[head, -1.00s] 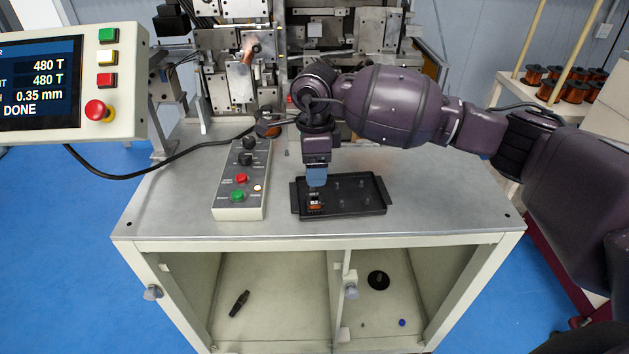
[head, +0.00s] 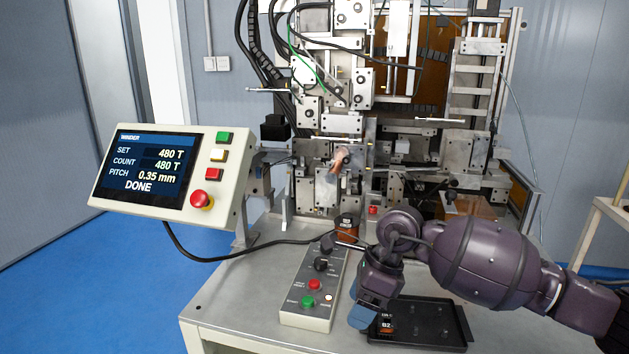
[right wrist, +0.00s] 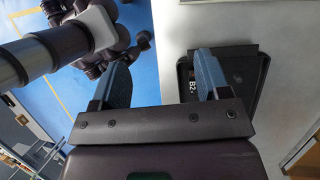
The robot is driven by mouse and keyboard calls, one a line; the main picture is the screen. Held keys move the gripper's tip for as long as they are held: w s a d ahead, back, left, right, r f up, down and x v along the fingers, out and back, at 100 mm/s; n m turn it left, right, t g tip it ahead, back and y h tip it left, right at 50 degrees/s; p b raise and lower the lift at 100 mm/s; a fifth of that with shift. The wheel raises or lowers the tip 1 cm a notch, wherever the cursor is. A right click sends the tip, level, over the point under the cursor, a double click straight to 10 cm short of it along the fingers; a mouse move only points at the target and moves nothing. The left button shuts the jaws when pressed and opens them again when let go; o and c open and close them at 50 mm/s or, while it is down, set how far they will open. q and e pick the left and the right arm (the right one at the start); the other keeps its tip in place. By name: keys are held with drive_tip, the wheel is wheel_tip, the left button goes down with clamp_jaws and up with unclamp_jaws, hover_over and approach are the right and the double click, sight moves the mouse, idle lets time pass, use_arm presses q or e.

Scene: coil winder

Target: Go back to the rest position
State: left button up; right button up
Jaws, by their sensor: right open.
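My right gripper (head: 366,316) is above the left end of the black tray (head: 450,325) on the bench. In the right wrist view its two blue fingers (right wrist: 163,85) stand wide apart with nothing between them. A small coil part marked B2 (head: 386,324) sits in the tray's left end, just right of the fingers in the head view. It also shows in the right wrist view (right wrist: 190,97), partly hidden by a finger. My left gripper is not in view.
A control box (head: 312,290) with knobs and buttons lies left of the tray. The winder machine (head: 340,110) stands behind. A display panel (head: 160,170) reading DONE, 480 T, is at left. A stand (head: 608,215) is at the right edge.

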drive_tip(key=s+a+r+m+t+y, duration=0.2)
drive_tip(key=s+a+r+m+y, duration=0.25)
drive_tip(key=y, duration=0.35)
drive_tip(key=s+a+r+m+t+y, duration=0.2)
drive_tip(key=s+a+r+m+y, duration=0.1)
drive_tip(key=a+m+y, duration=0.3)
drive_tip(key=w+d+f+m+t+h, duration=0.1)
drive_tip(key=d+f+m+t+h, duration=0.1)
drive_tip(key=d+m+t+h, duration=0.85)
drive_tip(key=w+d+f+m+t+h, duration=0.15)
drive_tip(key=d+m+t+h, duration=0.35)
drive_tip(key=m, duration=1.1)
drive_tip(key=s+d+f+m+g+h, duration=0.4)
drive_tip(key=s+d+f+m, duration=0.1)
drive_tip(key=d+f+m, duration=0.3)
drive_tip(key=s+d+f+m+g, duration=0.25)
drive_tip(key=s+f+g, duration=0.3)
drive_tip(key=s, duration=0.45)
drive_tip(key=s+d+f+m+g, duration=0.2)
drive_tip(key=s+f+m+g, duration=0.3)
drive_tip(key=s, duration=0.6)
drive_tip(key=w+f+n+t, duration=0.2)
drive_tip(key=w+f+t, duration=0.5)
drive_tip(key=f, duration=0.4)
drive_tip(key=shift+w+y, duration=0.4)
drive_tip(key=shift+y, duration=0.05)
